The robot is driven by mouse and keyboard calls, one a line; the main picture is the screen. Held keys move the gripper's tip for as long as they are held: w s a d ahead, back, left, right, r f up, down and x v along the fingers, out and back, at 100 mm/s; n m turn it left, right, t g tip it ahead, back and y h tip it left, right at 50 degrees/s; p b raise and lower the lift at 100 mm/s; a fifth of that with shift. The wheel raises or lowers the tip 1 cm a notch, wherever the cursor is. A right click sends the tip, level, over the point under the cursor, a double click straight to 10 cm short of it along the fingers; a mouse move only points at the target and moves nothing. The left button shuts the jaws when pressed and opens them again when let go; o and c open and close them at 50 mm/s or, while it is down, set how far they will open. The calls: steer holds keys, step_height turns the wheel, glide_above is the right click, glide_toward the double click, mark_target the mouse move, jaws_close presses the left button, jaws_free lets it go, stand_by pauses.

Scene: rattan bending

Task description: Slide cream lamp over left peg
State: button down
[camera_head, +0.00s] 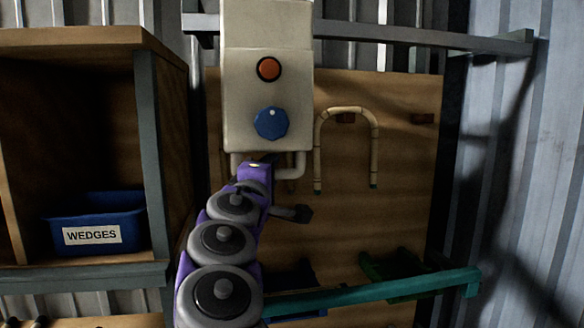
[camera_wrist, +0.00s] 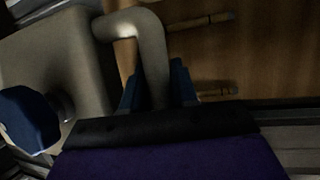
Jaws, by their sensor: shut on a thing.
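A cream box-shaped unit (camera_head: 267,30) with a red round button and a blue knob fills the upper middle of the head view; I take it as the cream lamp. It also shows at left in the wrist view (camera_wrist: 60,60). A bent cream tube handle (camera_wrist: 150,40) runs from its underside. My gripper (camera_wrist: 157,88) is shut on this handle, with a blue finger on either side. In the head view my arm hides the fingers. A bent cane hoop (camera_head: 347,112) hangs over a brown peg. Any peg behind the unit is hidden.
A wooden board (camera_head: 400,210) stands behind the unit, under a grey rail (camera_head: 420,35). Two thin rod ends show below the unit in the wrist view. At left, a wooden shelf holds a blue WEDGES bin (camera_head: 95,222). A teal bar (camera_head: 390,292) crosses low at right.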

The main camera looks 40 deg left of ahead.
steer(key=shift+s+a+f, duration=0.35)
steer(key=shift+a+f, duration=0.1)
steer(key=c, duration=1.1)
jaws_free()
steer(key=shift+s+r, duration=0.1)
steer(key=shift+o, duration=0.7)
steer(key=shift+a, duration=0.35)
steer(key=shift+r, duration=0.1)
steer(key=shift+d, duration=0.1)
